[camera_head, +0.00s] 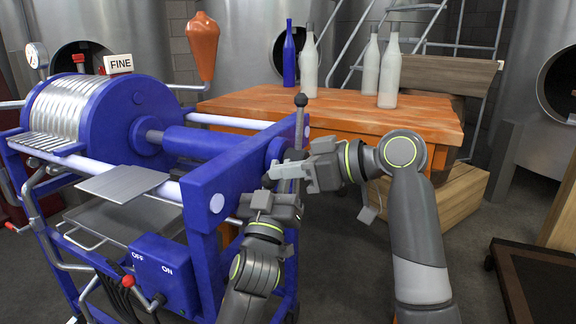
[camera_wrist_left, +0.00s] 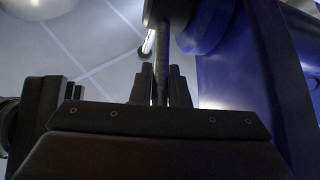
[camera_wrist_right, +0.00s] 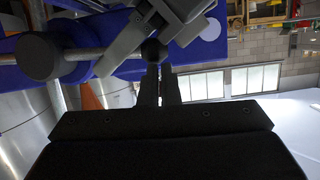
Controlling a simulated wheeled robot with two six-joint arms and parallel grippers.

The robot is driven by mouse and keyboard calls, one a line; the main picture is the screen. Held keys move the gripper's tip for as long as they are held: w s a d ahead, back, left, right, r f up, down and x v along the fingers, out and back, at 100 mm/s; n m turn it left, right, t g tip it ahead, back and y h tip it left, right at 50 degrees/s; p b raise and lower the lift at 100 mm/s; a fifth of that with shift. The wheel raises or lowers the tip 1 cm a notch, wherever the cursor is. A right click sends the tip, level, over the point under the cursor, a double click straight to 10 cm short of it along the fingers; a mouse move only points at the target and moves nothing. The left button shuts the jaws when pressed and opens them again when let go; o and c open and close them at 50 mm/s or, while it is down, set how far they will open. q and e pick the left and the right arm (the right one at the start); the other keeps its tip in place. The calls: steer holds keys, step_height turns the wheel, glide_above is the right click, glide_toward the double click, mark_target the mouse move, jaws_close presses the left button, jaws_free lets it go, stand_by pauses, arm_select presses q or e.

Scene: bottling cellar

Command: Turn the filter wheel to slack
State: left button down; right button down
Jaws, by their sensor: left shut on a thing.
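The blue filter press (camera_head: 210,180) stands at left in the head view. Its wheel hub (camera_head: 277,150) is at the right end, partly hidden by my grippers. One spoke with a black ball knob (camera_head: 300,100) points up. My left gripper (camera_head: 268,190) is below the hub and shut on a dark spoke (camera_wrist_left: 160,85), which runs between its fingers in the left wrist view. My right gripper (camera_head: 285,170) is beside the hub, above the left one. In the right wrist view its fingers (camera_wrist_right: 161,85) are close together, with a black knob (camera_wrist_right: 154,51) at their tips.
An orange-topped table (camera_head: 340,112) with a blue bottle (camera_head: 289,58) and several pale bottles (camera_head: 390,75) stands behind the wheel. The blue frame post (camera_head: 215,205) is close left of my grippers.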

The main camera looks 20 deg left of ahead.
arm_select(q)
steer(key=shift+s+d+r, duration=0.1)
steer(key=shift+d+r, duration=0.05)
steer(key=shift+r, duration=0.25)
arm_select(e)
steer(key=shift+a+f, duration=0.15)
steer(key=shift+f, duration=0.35)
arm_select(q)
steer(key=c, duration=1.4)
jaws_free()
steer(key=shift+d, duration=0.1)
